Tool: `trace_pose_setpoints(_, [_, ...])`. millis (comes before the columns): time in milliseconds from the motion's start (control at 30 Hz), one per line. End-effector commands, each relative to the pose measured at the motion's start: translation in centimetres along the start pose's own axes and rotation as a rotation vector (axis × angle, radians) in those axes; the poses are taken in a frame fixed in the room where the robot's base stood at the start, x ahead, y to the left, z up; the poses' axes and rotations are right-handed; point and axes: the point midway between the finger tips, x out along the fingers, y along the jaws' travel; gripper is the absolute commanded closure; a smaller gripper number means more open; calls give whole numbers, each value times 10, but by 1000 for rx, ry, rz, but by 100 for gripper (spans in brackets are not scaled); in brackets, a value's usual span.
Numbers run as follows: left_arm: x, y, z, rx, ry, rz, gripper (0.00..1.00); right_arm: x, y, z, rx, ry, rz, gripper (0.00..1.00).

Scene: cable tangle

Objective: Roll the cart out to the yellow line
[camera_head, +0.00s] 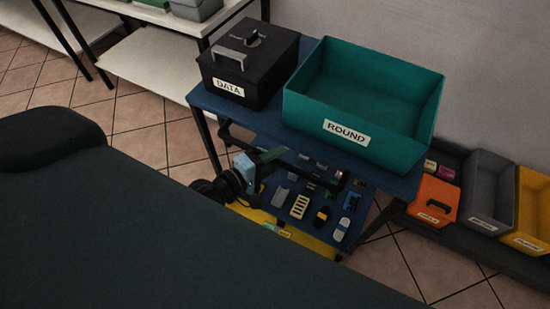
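The cart has a blue top (272,119) and dark legs, and stands against the wall. A black handle bar (318,178) runs along its near side. My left gripper (262,161) is at this bar, its pale teal fingers overlapping it in the view; whether they are closed around it is unclear. A black box labelled DATA (232,84) and a teal bin labelled ROUND (343,130) stand on the cart top. A yellow surface (308,241) shows low beside the cart, partly hidden; I cannot tell whether it is the floor line. My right gripper is not in view.
Several small devices (299,206) lie on a blue surface below the cart top. Pale shelves (150,65) stand at the upper left. An orange case (434,197), a grey bin (485,190) and a yellow bin (533,212) stand at the right. Tiled floor (140,125) is bare left of the cart.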

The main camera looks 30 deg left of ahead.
Motion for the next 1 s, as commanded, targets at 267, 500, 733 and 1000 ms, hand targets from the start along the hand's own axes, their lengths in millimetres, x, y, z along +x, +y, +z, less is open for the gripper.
trace_pose_setpoints(267, [-38,-2,0,1,0,-5,62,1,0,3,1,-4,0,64])
trace_pose_setpoints(500, [-68,-2,0,0,0,-3,62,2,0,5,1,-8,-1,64])
trace_pose_setpoints(733, [-76,0,0,0,-1,-1,62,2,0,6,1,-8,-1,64])
trace_pose_setpoints(1000, [-76,0,0,0,0,-1,62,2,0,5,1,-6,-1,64])
